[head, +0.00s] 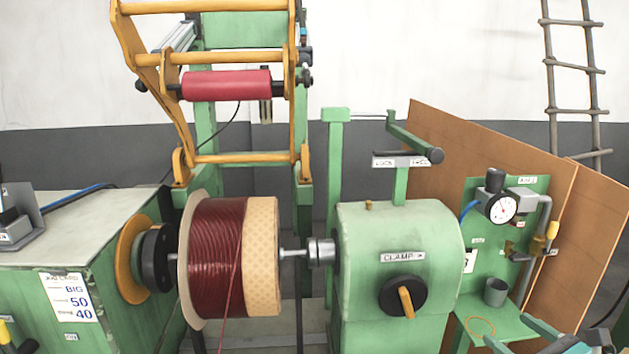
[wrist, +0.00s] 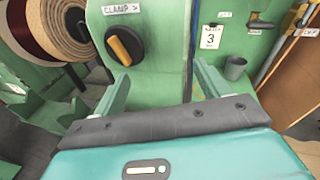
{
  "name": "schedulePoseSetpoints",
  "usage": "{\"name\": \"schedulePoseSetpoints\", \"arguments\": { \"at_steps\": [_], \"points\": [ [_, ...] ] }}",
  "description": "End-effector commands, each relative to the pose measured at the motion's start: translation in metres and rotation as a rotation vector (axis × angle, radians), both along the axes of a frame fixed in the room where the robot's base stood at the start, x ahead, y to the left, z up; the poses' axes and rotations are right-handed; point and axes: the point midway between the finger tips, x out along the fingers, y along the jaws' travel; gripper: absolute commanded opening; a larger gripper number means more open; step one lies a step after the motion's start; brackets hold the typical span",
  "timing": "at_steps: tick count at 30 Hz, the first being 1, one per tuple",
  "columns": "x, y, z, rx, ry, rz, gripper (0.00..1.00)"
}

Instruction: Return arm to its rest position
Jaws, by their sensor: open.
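My gripper (wrist: 161,72) is open and empty in the wrist view, its two pale green fingers spread apart. Past the fingers is the front of the green clamp housing. The housing carries a black knob with an orange handle (wrist: 124,45), under a CLAMP label. In the head view, my gripper (head: 510,332) shows only partly at the lower right edge, in front of the small green shelf below the gauge panel. The clamp knob (head: 404,297) is to its left, apart from it. Most of my arm is out of view.
A spool of dark red wire (head: 216,255) sits on the shaft left of the clamp housing (head: 400,240). The gauge panel (head: 510,220) and a grey cup (head: 495,291) stand at the right. Brown boards (head: 455,150) and a ladder (head: 574,110) are behind.

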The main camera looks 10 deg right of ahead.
Motion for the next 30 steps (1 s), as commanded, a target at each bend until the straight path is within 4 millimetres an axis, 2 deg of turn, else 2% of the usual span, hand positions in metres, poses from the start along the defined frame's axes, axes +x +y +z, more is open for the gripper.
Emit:
{"name": "schedulePoseSetpoints", "arguments": {
  "at_steps": [5,8,12,15,18,21,27,30],
  "points": [
    [0.02,0.064,-0.001,-0.173,0.08,0.229,0.75],
    [0.025,0.115,-0.005,-0.334,0.132,0.416,0.75],
    [0.016,0.191,-0.016,-0.674,0.193,0.75,0.75],
    [0.0,0.232,-0.024,-0.964,0.205,0.985,0.75],
    [-0.018,0.258,-0.029,-1.274,0.187,1.196,0.75],
    [-0.032,0.274,-0.028,-1.607,0.139,1.379,0.75],
    [-0.042,0.285,-0.01,-2.214,0.002,1.594,0.75],
    [-0.043,0.287,-0.001,-2.385,-0.042,1.629,0.75]
  ]
}}
